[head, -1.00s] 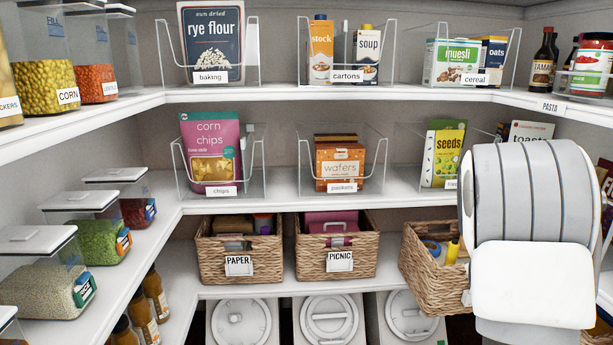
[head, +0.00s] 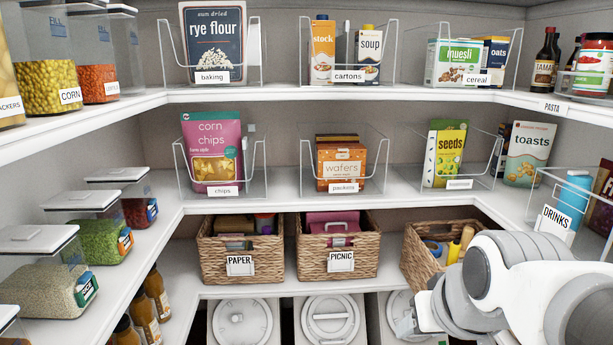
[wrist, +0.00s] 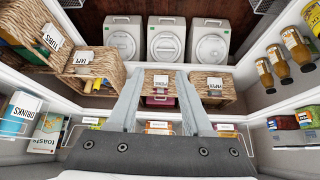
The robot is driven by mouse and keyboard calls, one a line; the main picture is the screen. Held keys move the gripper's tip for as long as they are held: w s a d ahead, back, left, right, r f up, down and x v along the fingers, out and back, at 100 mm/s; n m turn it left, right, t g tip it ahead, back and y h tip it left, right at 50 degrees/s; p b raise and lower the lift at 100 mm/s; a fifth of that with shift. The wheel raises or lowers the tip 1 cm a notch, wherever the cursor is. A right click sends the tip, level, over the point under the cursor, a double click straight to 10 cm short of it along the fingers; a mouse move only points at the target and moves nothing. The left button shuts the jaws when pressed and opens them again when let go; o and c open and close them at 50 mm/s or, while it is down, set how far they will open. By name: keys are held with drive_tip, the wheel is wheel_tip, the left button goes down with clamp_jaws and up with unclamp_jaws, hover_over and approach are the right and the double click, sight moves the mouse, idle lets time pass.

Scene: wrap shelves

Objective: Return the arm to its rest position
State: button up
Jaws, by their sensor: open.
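My gripper (wrist: 159,76) is open in the wrist view, its two grey fingers apart with nothing between them. The wrist view is upside down, and beyond the fingers lie the baskets and lidded bins. In the head view my white and grey arm (head: 515,285) is bent low at the lower right, in front of the third basket (head: 418,262). Whether the fingers show there I cannot tell.
Wicker baskets PAPER (head: 240,267) and PICNIC (head: 337,265) stand on the lower shelf above lidded white bins (head: 329,320). The third basket's right side is hidden by my arm. The DRINKS holder (head: 556,219) stands close on the right. The space before the middle shelves is clear.

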drive_tip(key=s+a, duration=0.2)
drive_tip(key=s, duration=0.3)
wheel_tip(320, 180, up, 24)
drive_tip(key=s+g+p, duration=0.1)
drive_tip(key=p, duration=2.4)
drive_tip(key=shift+s+d, duration=0.1)
drive_tip(key=shift+d, duration=0.05)
